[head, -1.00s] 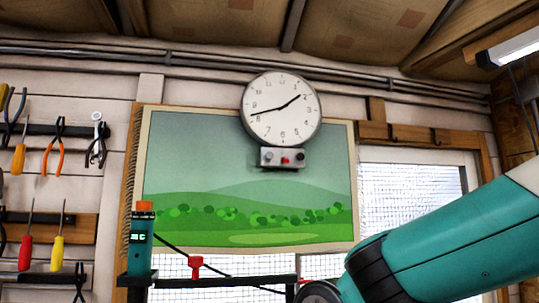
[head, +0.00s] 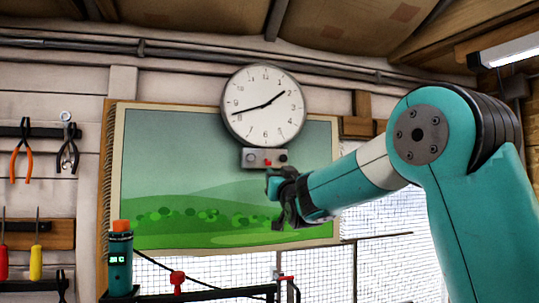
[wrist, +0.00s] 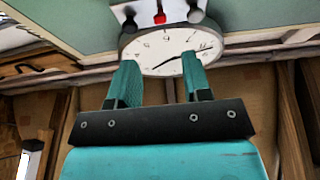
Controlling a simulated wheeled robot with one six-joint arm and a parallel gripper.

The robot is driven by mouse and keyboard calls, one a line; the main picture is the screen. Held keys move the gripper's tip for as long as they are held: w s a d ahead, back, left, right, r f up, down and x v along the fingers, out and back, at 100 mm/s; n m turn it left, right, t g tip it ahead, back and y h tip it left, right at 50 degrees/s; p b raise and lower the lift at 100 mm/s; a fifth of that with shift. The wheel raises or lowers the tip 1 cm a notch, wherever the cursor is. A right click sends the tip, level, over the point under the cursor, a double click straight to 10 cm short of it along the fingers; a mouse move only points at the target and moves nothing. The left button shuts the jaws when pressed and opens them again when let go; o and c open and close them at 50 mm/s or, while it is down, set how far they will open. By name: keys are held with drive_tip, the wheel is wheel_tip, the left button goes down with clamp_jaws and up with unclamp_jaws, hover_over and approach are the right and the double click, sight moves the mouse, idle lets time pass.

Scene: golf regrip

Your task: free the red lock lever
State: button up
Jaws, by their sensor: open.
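A small red lever (head: 268,162) is on the front of a grey box (head: 250,158) that hangs under the round wall clock (head: 263,107). My gripper (head: 273,184) is in front of the wall picture, just below the box in the head view. In the wrist view my gripper (wrist: 159,60) has its two teal fingers apart with nothing between them. The fingers appear over the clock face (wrist: 165,45). The lever is apart from the fingers.
A bench bar (head: 215,295) below carries a teal device with an orange top (head: 120,258), a red knob (head: 178,278) and a red-topped post (head: 286,279). Pliers and screwdrivers hang at left. The space around my gripper looks clear.

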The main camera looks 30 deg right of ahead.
sight(269, 163)
drive_tip(key=p+x, duration=0.5)
drive_tip(key=x, duration=0.5)
drive_tip(key=shift+p, duration=0.3)
drive_tip(key=shift+w, duration=0.3)
clamp_jaws()
